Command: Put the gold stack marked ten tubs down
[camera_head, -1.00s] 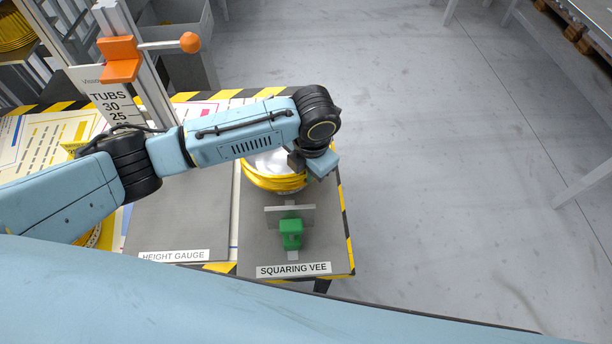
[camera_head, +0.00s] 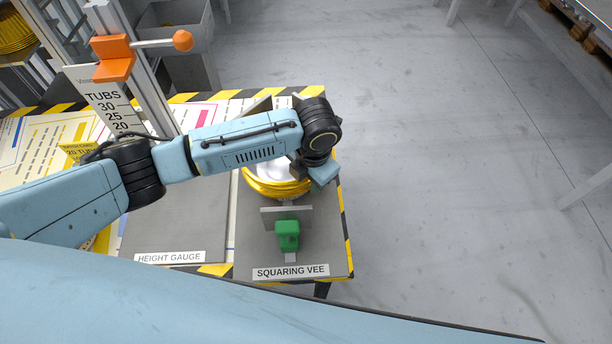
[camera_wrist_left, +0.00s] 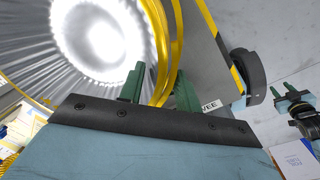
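The gold stack (camera_head: 277,188) stands over the plate labelled squaring vee, with a bright silvery inside; my arm covers part of it. Its count mark does not show. My left gripper (camera_head: 318,172) is at the stack's right rim. In the left wrist view one green finger of this gripper (camera_wrist_left: 158,92) is inside the tub and the other is outside. The gold rim (camera_wrist_left: 166,45) runs between them, and the gripper looks shut on it. Whether the stack touches the plate is hidden.
The squaring vee plate (camera_head: 255,240) has a green clamp (camera_head: 288,236) with a grey upright bar (camera_head: 286,210) just in front of the stack. The height gauge plate (camera_head: 170,225) lies left, with an orange slider (camera_head: 113,58) on a post behind. Open floor lies right.

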